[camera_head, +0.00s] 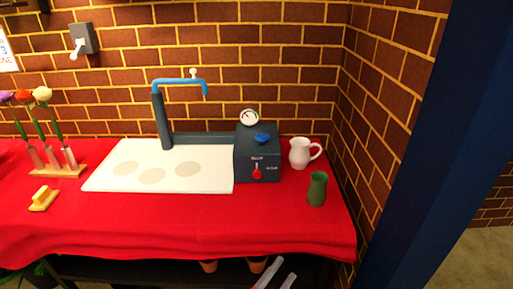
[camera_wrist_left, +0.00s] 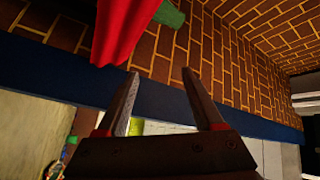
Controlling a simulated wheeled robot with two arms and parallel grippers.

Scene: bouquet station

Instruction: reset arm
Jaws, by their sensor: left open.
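My left gripper (camera_head: 278,274) shows only as two pale fingers with a little red at the bottom edge of the head view, in front of the table's front edge. In the left wrist view my left gripper (camera_wrist_left: 160,72) has its two dark fingers apart, with nothing between them. It is away from the green vase (camera_head: 317,189), which stands on the red cloth at the right. That vase also shows in part at the top of the wrist view (camera_wrist_left: 169,14). My right gripper is in neither view.
The red-covered table (camera_head: 190,225) holds a white board (camera_head: 210,182) under a blue tap, a dark box (camera_head: 258,165) with a gauge, a white pitcher (camera_head: 299,153), flowers in a wooden rack (camera_head: 58,171) and a yellow object (camera_head: 43,198). A blue pillar (camera_head: 430,150) stands at right.

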